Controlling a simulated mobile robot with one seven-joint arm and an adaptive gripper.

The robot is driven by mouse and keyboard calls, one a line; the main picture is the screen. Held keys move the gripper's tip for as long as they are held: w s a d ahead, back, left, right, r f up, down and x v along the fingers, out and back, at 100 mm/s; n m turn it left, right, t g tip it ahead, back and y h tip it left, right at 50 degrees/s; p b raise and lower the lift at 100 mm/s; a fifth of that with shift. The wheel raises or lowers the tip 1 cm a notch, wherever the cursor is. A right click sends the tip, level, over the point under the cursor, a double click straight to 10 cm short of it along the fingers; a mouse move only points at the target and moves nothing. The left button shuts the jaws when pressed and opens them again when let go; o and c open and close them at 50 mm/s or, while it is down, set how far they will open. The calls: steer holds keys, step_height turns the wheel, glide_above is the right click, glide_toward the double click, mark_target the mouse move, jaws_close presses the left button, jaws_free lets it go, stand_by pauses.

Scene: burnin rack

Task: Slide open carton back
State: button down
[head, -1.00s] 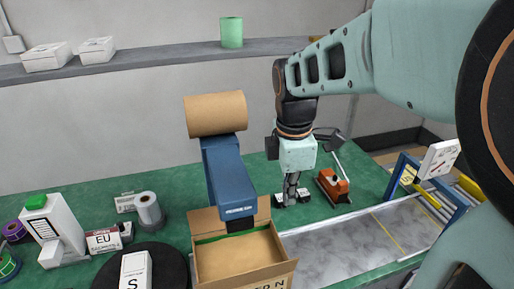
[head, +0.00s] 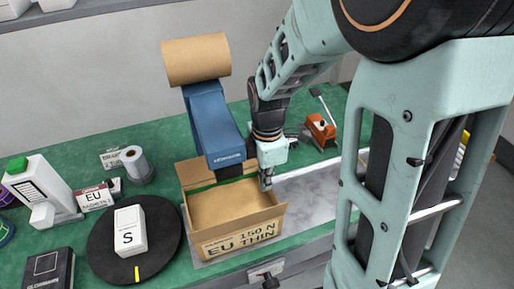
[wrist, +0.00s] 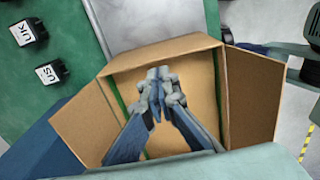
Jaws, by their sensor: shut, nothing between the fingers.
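The open carton (head: 240,240) is a brown cardboard box with its flaps up, standing at the front edge of the green bench. Its front wall reads "150 N" and "EU THIN". In the wrist view the carton (wrist: 238,95) lies below my gripper, with side flaps spread and a bare brown floor. My gripper (head: 266,184) is at the carton's right rear side in the head view. In the wrist view my gripper (wrist: 159,78) is shut and empty, its fingertips over the carton's interior. Whether the fingers touch the carton cannot be told.
A blue dispenser (head: 212,125) with a brown paper roll stands close behind the carton. Left is a black turntable (head: 105,245) bearing a white "S" box (head: 130,230). A grey marbled strip (head: 310,195) lies to the right. UK and US adapters (wrist: 50,72) show in the wrist view.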

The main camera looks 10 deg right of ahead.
glide_above(265, 194)
steer(key=s, duration=0.4)
steer(key=f, duration=0.6)
steer(key=shift+w+a, duration=0.25)
steer(key=shift+a, duration=0.1)
steer(key=w+d, duration=0.2)
steer(key=d, duration=0.6)
steer(key=w+d, duration=0.2)
steer(key=d, duration=0.7)
steer(key=w+d+p, duration=0.1)
steer(key=w+d, duration=0.1)
steer(key=d, duration=0.7)
steer(key=shift+w+r, duration=0.1)
steer(key=shift+a, duration=0.1)
